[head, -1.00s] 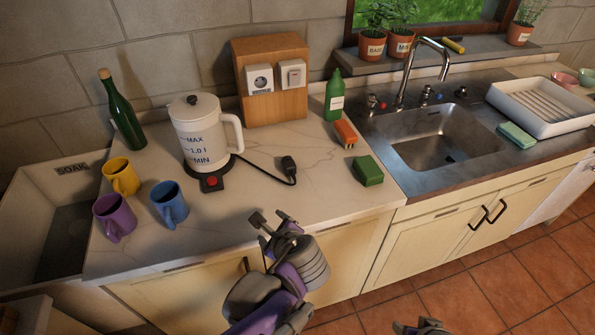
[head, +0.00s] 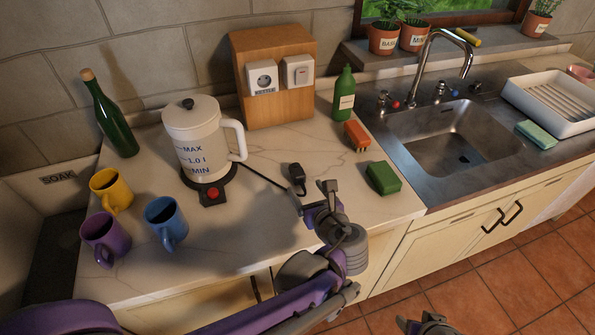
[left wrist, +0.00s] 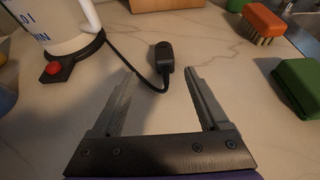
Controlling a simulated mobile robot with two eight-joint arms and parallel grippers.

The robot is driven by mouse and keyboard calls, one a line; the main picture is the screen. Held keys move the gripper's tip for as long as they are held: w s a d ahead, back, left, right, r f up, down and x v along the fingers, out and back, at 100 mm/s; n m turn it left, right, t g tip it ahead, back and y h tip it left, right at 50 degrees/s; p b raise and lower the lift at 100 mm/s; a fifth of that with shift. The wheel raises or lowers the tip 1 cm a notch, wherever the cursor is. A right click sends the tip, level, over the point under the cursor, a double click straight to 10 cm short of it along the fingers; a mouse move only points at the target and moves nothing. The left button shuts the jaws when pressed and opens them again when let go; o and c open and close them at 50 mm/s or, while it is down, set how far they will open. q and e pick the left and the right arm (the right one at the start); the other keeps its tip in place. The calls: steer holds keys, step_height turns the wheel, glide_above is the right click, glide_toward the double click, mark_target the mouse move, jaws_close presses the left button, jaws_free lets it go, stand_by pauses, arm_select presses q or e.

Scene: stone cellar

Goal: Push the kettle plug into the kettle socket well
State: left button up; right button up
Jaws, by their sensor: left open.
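The black kettle plug (head: 297,174) lies on the pale marble counter at the end of its cord, to the right of the white kettle (head: 197,139). The kettle socket (head: 263,78) is the left of two white plates on a wooden block at the back. My left gripper (head: 316,199) is open and empty, just in front of the plug. In the left wrist view the plug (left wrist: 164,56) lies beyond the gap between the open fingertips (left wrist: 162,76), with nothing between the fingers. My right gripper (head: 420,324) shows only in part at the bottom edge.
A switch plate (head: 298,71) sits beside the socket. A green bottle (head: 344,93), an orange brush (head: 356,135) and a green block (head: 383,178) stand right of the plug. Several mugs and a dark bottle (head: 109,115) are at left. The counter between plug and block is clear.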

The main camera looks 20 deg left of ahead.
mark_target(299, 172)
arm_select(q)
steer(key=x, duration=0.3)
steer(key=shift+w+a+f, duration=0.1)
steer(key=x, duration=0.5)
steer(key=shift+w+r, duration=0.2)
steer(key=shift+w, duration=0.3)
jaws_close()
